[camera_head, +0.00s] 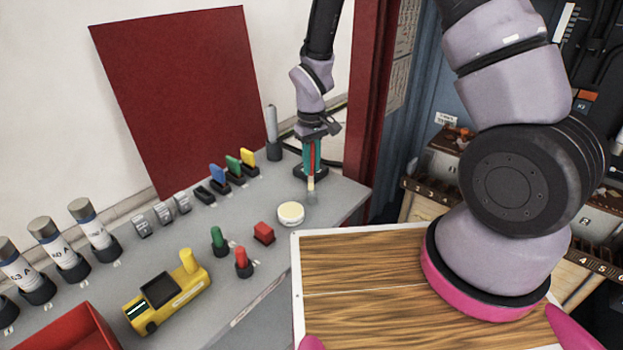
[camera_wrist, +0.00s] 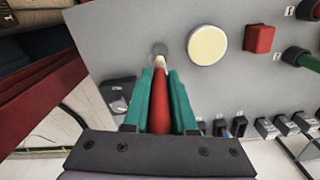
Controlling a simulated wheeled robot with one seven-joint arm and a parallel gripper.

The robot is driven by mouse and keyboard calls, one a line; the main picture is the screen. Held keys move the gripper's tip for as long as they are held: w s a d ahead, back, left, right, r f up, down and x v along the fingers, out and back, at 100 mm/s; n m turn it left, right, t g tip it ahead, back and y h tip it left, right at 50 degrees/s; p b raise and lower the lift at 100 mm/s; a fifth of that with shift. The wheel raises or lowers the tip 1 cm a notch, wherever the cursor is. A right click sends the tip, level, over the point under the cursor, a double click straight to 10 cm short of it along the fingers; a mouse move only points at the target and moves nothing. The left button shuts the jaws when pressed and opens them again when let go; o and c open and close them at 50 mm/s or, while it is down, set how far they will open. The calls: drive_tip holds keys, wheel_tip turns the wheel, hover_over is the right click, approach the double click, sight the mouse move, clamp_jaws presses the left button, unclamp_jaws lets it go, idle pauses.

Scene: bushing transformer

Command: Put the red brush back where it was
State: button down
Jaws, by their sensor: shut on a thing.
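My gripper (camera_head: 311,166) is above the far right part of the grey table, pointing down. In the wrist view its green fingers (camera_wrist: 161,88) are shut on the red brush (camera_wrist: 161,106), which also shows between them in the head view (camera_head: 312,153). The brush's pale tip points down toward the table. A small grey round spot (camera_wrist: 159,48) shows just past the tip; I cannot tell whether they touch. A dark square base (camera_head: 325,174) stands on the table behind the gripper; it also shows left of the fingers in the wrist view (camera_wrist: 118,88).
A cream round disc (camera_head: 291,213) and a red block (camera_head: 264,233) lie close by on the table (camera_head: 335,205). Green (camera_head: 218,240) and red (camera_head: 242,262) pegs, a yellow device (camera_head: 165,298) and several bottles stand further left. A wooden board (camera_head: 370,265) is in front.

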sight(312, 175)
drive_tip(key=shift+d+f, duration=0.1)
drive_tip(key=shift+f, duration=2)
drive_tip(key=shift+f, duration=0.1)
drive_tip(key=c, duration=0.7)
unclamp_jaws()
